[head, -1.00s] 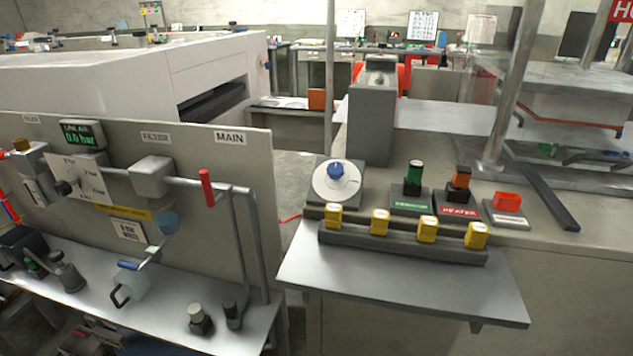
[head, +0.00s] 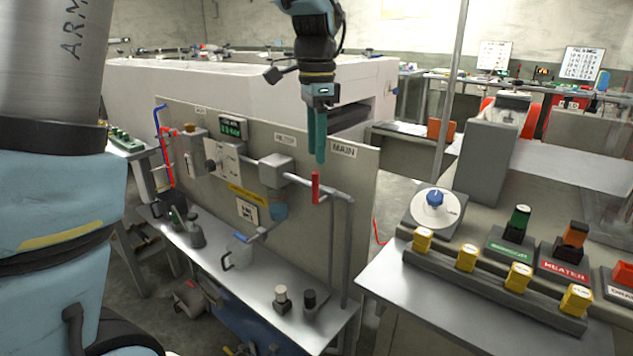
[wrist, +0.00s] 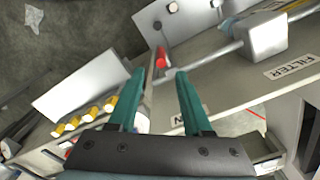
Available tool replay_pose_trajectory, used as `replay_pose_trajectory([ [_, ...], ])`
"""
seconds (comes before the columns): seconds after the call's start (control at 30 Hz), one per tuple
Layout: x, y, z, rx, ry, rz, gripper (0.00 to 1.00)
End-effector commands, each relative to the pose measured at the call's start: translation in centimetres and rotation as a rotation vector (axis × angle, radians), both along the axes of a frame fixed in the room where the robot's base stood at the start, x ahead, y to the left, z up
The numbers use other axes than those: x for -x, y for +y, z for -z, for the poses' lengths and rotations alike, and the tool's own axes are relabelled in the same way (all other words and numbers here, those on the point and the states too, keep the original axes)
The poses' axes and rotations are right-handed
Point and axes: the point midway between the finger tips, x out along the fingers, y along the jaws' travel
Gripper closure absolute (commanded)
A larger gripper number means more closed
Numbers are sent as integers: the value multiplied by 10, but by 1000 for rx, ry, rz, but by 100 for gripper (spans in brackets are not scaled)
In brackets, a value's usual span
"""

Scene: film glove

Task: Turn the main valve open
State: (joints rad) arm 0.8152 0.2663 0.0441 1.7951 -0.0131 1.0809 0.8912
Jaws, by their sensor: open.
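The main valve's red handle (head: 315,187) stands upright across the grey pipe (head: 333,190), below the MAIN label (head: 344,151) at the right end of the panel. My gripper (head: 319,160) points down just above the handle in the head view. It is open and empty, with teal fingers. In the wrist view the red handle (wrist: 161,57) shows just beyond and between the fingertips of my gripper (wrist: 160,73), seemingly apart from them. The exact gap in depth is hard to tell.
A grey filter block (head: 277,171) sits on the same pipe to the left. A green display (head: 233,128) is on the panel. Below is a metal shelf (head: 185,245) with knobs. A bench with yellow blocks (head: 467,257) stands to the right.

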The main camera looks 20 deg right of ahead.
Motion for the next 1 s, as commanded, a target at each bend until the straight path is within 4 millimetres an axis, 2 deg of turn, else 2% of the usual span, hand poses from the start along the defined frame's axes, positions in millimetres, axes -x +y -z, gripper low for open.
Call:
replay_pose_trajectory([
  [0.2, 0, 1, 42, -2, 4, -3, 50],
  [0.4, 0, 1, 71, 0, 3, -4, 50],
  [0.6, 0, 1, 83, 1, 0, -3, 50],
  [0.87, 0, 1, 84, 2, 0, -4, 50],
  [1.0, 0, 1, 83, 2, 0, -4, 66],
])
